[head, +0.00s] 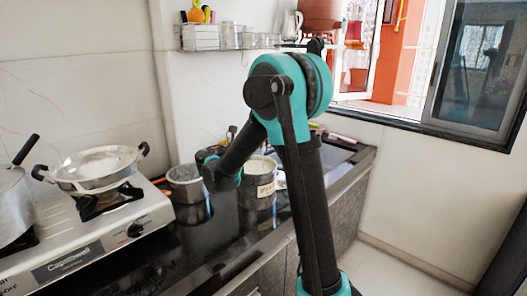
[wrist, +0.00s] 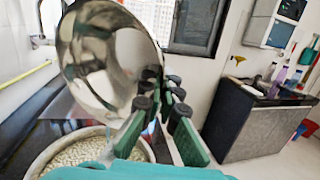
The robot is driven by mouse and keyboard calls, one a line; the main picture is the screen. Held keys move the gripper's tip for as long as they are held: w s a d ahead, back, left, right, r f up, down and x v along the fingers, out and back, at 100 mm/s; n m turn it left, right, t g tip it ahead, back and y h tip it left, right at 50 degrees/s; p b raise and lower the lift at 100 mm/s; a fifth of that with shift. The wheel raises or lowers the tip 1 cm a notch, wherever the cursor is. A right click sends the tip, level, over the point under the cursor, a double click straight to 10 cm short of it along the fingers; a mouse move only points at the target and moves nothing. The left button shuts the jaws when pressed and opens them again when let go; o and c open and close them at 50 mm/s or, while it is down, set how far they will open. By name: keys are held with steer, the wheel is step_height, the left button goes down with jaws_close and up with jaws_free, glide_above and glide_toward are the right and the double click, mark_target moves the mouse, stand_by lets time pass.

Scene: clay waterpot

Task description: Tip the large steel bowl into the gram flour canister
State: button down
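The large steel bowl (wrist: 105,50) shows in the wrist view, steeply tilted, its shiny face toward the camera. My gripper (wrist: 162,92) has its green fingers with black pads at the bowl's right rim and appears shut on it. Below the bowl is a round container (wrist: 40,160) of pale grainy contents. In the head view, a labelled cream-topped canister (head: 264,189), probably the gram flour canister, stands on the dark counter just right of my forearm's end. I cannot tell for sure that both views show the same container. My arm hides the gripper in the head view.
A steel vessel (head: 186,187) is left of my forearm's end. A gas stove (head: 100,240) with a two-handled pan (head: 98,168) and a pot (head: 12,208) stands at the left. A shelf of glasses (head: 230,45) hangs on the wall behind.

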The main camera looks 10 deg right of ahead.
steer(key=shift+d+r+m+y, duration=0.2)
steer(key=shift+r+y, duration=0.15)
steer(key=shift+r, duration=0.25)
steer(key=shift+d+r+m+y, duration=0.1)
steer(key=shift+d+r+y, duration=0.1)
steer(key=shift+r+y, duration=0.25)
steer(key=shift+r+g, duration=0.1)
steer(key=shift+g, duration=0.2)
